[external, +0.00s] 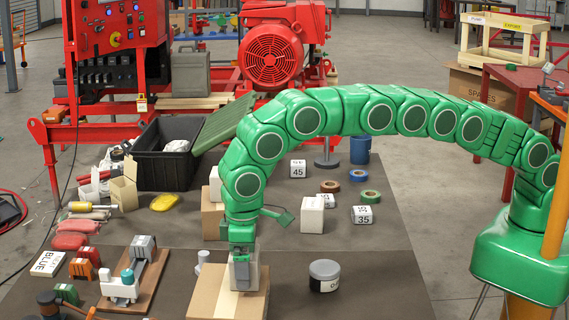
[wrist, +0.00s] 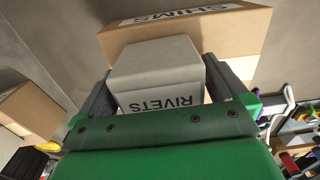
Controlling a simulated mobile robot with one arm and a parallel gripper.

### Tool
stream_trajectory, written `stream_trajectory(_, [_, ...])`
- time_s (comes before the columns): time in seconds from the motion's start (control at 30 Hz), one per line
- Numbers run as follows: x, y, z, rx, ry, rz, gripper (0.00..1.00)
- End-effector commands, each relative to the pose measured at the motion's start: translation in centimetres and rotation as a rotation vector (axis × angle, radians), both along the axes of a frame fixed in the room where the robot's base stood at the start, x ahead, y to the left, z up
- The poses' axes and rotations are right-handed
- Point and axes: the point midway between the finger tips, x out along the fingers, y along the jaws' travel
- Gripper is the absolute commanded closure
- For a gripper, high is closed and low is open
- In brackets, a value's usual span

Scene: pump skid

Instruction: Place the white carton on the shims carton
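The white carton, lettered RIVETS (wrist: 158,75), sits between the two dark fingers of my gripper (wrist: 160,88) in the wrist view, with a finger against each side. In the external view the white carton (external: 251,277) is partly hidden behind my gripper (external: 242,268), which points down. The shims carton (wrist: 235,35) is a brown box lettered SHIMS, just beyond the white carton in the wrist view. In the external view the shims carton (external: 204,292) lies at the bottom centre, under the white carton. Whether the two touch is hard to tell.
A small vise-like tool on a board (external: 135,275) is to the left. Another brown box (external: 212,217) with a white block on it and a pale carton (external: 312,215) stand behind.

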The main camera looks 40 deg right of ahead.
Motion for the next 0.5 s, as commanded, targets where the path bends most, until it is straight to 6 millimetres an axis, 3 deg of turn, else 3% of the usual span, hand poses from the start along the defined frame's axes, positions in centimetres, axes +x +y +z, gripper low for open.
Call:
stream_trajectory(0.27, [0.0,0.0,0.9,0.001,-0.001,0.0,0.0])
stream_trajectory(0.5, [0.1,0.0,3.7,0.002,-0.002,0.0,0.0])
